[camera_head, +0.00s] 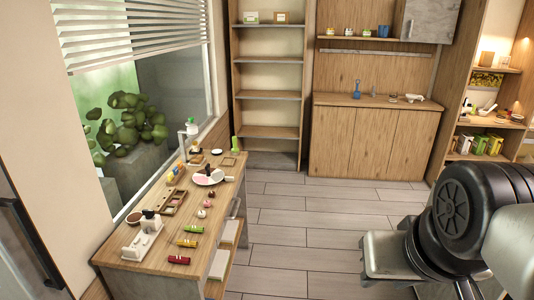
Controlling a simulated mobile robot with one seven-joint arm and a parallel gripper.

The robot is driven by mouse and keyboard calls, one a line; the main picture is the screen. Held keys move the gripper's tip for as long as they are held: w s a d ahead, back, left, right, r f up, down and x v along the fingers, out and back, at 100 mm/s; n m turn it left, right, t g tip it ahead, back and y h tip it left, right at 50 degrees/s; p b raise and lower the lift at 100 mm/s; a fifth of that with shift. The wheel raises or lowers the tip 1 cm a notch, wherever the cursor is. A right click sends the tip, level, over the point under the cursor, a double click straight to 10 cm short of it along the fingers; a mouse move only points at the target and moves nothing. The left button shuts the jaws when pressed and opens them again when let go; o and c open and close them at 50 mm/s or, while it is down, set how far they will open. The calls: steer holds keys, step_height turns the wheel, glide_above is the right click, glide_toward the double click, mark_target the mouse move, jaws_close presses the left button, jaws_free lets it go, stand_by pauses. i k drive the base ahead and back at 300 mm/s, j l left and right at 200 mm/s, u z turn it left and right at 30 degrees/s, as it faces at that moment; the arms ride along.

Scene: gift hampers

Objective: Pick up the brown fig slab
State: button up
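I cannot pick out a brown fig slab for certain; the things on the wooden table are small in this view. My arm fills the lower right, well apart from the table. My gripper's fingers do not show.
The wooden table (136,266) runs along the window wall at left. It also holds a white stand (141,241), a brown bowl (134,217) and a white plate (205,179). Shelves (270,132) and a cabinet (370,142) line the back. The tiled floor (310,222) between is clear.

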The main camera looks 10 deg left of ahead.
mark_target(197, 159)
steer(key=i+l, duration=0.1)
steer(key=i, duration=0.75)
steer(key=i+l, duration=0.15)
steer(key=i, duration=0.75)
steer(key=i+u, duration=0.15)
steer(key=i, duration=0.35)
steer(key=i+l+u, duration=0.15)
steer(key=i, duration=0.35)
steer(key=i+l+u, duration=0.15)
steer(key=i, duration=0.3)
steer(key=i+u, duration=0.2)
steer(key=u, duration=0.2)
steer(key=i+l+u, duration=0.1)
steer(key=u, duration=0.25)
steer(key=i+l+u, duration=0.1)
steer(key=i+u, duration=0.15)
steer(key=u, duration=0.15)
steer(key=i+l+u, duration=0.15)
steer(key=u, duration=0.25)
steer(key=i+l+u, duration=0.25)
steer(key=u, duration=0.25)
steer(key=i+l+u, duration=0.25)
steer(key=u, duration=0.25)
steer(key=l, duration=0.1)
